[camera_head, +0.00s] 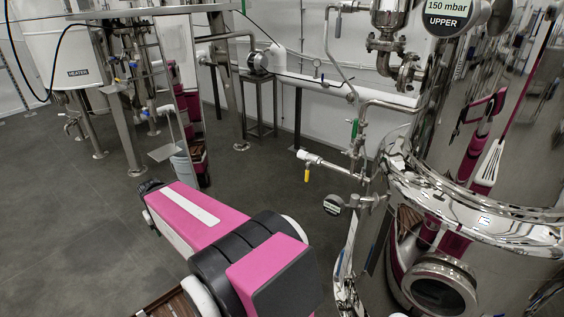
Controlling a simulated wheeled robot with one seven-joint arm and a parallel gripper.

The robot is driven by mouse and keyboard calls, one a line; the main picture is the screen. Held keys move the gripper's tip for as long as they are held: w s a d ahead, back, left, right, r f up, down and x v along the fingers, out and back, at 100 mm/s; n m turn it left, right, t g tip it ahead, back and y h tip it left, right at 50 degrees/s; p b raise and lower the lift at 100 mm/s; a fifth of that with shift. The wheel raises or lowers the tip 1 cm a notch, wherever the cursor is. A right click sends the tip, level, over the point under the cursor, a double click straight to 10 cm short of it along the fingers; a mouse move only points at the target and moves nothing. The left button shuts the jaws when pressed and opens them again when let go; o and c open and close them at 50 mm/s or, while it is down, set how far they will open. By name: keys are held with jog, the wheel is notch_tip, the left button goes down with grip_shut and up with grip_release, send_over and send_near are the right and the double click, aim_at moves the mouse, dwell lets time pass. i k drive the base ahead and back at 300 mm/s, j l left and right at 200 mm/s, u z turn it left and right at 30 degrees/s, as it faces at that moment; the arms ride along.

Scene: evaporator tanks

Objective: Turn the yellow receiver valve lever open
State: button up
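The yellow valve lever (307,174) hangs straight down below a small valve (309,157), right of the picture's middle. The lever stands across the line of the thin steel pipe (345,172), which runs from the valve toward the shiny tank. My pink and black arm fills the lower middle, to the left of and below the lever. The arm reaches toward the upper left, away from the lever. I cannot make out my gripper or its fingers. No part of my arm touches the lever.
Another valve with a green handle (354,130) sits above right. A white heater tank (65,50) stands at the back left. Dark floor is clear at the left.

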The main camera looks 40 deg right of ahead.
aim_at(308, 164)
jog(key=i+j+z, duration=0.1)
jog(key=i+z, duration=0.35)
jog(key=i+j+z, duration=0.25)
jog(key=i+z, duration=0.2)
jog(key=l+z, duration=0.15)
jog(key=z, duration=0.3)
jog(key=i+z, duration=0.15)
jog(key=z, duration=0.3)
jog(key=i+l+z, duration=0.15)
jog(key=z, duration=0.35)
jog(key=i+z, duration=0.1)
jog(key=z, duration=0.35)
jog(key=k+l+z, duration=0.1)
jog(key=k+z, duration=0.15)
jog(key=k, duration=0.3)
jog(key=k+l+z, duration=0.25)
jog(key=k, duration=0.25)
